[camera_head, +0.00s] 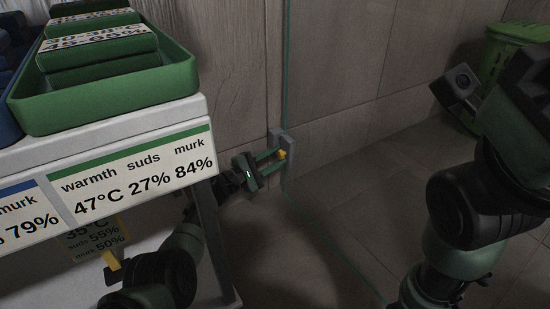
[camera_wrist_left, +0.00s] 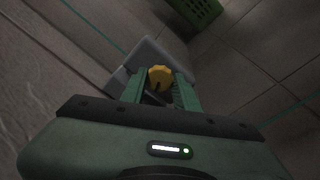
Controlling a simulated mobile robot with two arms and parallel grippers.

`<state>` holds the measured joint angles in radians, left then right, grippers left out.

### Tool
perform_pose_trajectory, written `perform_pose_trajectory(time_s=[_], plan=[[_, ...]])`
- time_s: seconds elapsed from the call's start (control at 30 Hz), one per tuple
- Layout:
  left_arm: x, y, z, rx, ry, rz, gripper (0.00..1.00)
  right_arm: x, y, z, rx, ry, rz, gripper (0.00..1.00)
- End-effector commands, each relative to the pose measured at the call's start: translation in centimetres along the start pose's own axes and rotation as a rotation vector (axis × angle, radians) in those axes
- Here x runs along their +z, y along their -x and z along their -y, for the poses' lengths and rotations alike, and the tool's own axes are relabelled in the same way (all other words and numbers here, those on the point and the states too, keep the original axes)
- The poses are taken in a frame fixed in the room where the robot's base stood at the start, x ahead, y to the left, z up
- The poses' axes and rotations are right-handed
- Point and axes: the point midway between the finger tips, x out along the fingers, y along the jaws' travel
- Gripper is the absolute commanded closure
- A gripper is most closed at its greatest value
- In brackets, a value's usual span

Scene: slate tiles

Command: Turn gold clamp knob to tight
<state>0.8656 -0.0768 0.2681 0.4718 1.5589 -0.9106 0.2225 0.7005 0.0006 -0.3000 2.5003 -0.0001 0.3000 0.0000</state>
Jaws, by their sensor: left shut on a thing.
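The gold clamp knob (camera_head: 282,154) sits on a grey clamp block (camera_head: 289,143) low on the tiled wall, beside the table's right end. In the left wrist view the gold knob (camera_wrist_left: 159,77) shows between the two green fingers, with the grey clamp (camera_wrist_left: 150,55) behind it. My left gripper (camera_head: 275,158) reaches past the table leg and is shut on the knob; it also shows in the left wrist view (camera_wrist_left: 159,88). A dark line shows on the knob's face; its setting cannot be read. My right arm shows at the right, but its fingers cannot be made out.
A white table (camera_head: 120,125) with a warmth, suds and murk label stands at the left, bearing a green tray (camera_head: 110,115). Its leg (camera_head: 212,240) is close to my left arm. A thin green line runs down the wall and across the floor. A green crate (camera_head: 500,60) stands at the back right.

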Motion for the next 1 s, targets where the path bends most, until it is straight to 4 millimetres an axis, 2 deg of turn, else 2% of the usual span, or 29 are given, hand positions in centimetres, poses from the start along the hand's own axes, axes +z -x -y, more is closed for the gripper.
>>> perform_pose_trajectory(time_s=[0.4, 1.0], plan=[[-0.04, 0.00, -0.08, 0.028, -0.308, 0.031, 1.00, 0.03, 0.01, -0.01, 0.000, 0.000, 0.001, 0.64], [-0.10, 0.08, -0.03, 0.035, -0.422, 0.041, 1.00, 0.04, 0.01, 0.00, 0.000, 0.000, 0.001, 0.64]])
